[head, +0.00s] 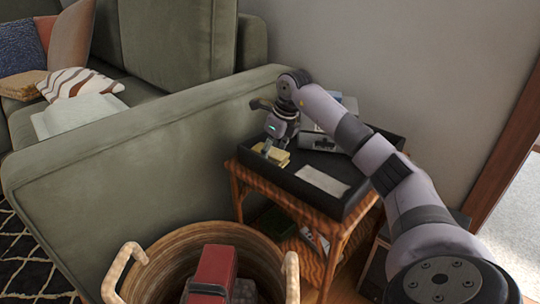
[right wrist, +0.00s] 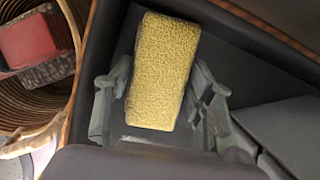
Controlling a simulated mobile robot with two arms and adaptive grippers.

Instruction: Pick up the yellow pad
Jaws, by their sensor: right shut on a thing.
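The yellow pad (right wrist: 162,70) is a rough, block-shaped yellow piece. In the right wrist view it sits between the two fingers of my right gripper (right wrist: 160,110), which is shut on it. In the head view the yellow pad (head: 272,154) shows at the left end of a black tray (head: 345,205) on a small wooden side table. My right gripper (head: 270,146) reaches down to it from above. Whether the pad touches the tray floor is hard to tell. My left gripper is not in view.
The tray also holds a pale flat card (head: 322,181) and a grey item (head: 320,141). A green sofa (head: 150,150) stands left of the wicker-sided table (head: 340,238). A woven basket (head: 165,262) with a red item (head: 215,268) stands in front. The wall is behind.

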